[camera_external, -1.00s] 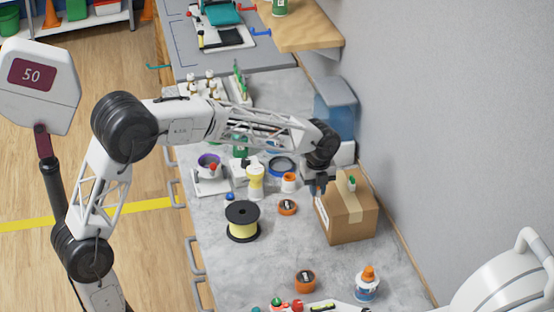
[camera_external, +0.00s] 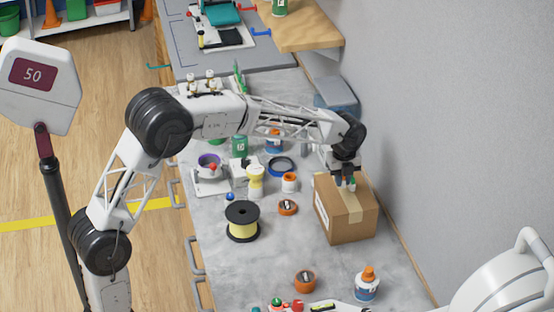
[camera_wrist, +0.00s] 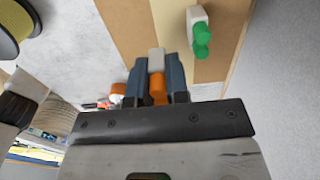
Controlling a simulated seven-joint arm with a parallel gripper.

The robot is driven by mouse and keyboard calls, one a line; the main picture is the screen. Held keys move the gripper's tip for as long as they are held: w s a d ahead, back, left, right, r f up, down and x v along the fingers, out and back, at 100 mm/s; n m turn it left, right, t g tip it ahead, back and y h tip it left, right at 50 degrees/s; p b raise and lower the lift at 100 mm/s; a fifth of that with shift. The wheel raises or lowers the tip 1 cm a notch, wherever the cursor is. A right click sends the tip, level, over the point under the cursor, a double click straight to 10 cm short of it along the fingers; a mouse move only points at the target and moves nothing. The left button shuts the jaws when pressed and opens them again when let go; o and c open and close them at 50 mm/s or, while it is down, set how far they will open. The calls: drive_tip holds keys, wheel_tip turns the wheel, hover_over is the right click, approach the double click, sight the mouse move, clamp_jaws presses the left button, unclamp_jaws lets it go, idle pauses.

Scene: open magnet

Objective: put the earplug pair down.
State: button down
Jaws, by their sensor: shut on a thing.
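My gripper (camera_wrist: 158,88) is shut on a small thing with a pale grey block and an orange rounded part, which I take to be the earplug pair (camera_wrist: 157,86). The fingers hide part of it. In the external view my gripper (camera_external: 344,181) is over the top of the cardboard box (camera_external: 345,224), and the held thing is too small to make out. Whether it touches the box top cannot be told. A similar white piece with green rounded ends (camera_wrist: 200,32) lies on the box, to the right of the fingers in the wrist view.
The box stands on the grey counter near the wall. To its left are an orange round item (camera_external: 287,207), a white-and-orange jar (camera_external: 289,183) and a yellow spool (camera_external: 243,222). A bottle with an orange cap (camera_external: 367,285) stands nearer. Counter between is clear.

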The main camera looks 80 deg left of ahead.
sight(341, 194)
drive_tip(key=shift+f, duration=0.15)
drive_tip(key=shift+f, duration=1.6)
drive_tip(key=shift+f, duration=0.15)
drive_tip(key=c, duration=1.4)
unclamp_jaws()
wheel_tip(341, 194, up, 12)
drive_tip(key=shift+r, duration=0.15)
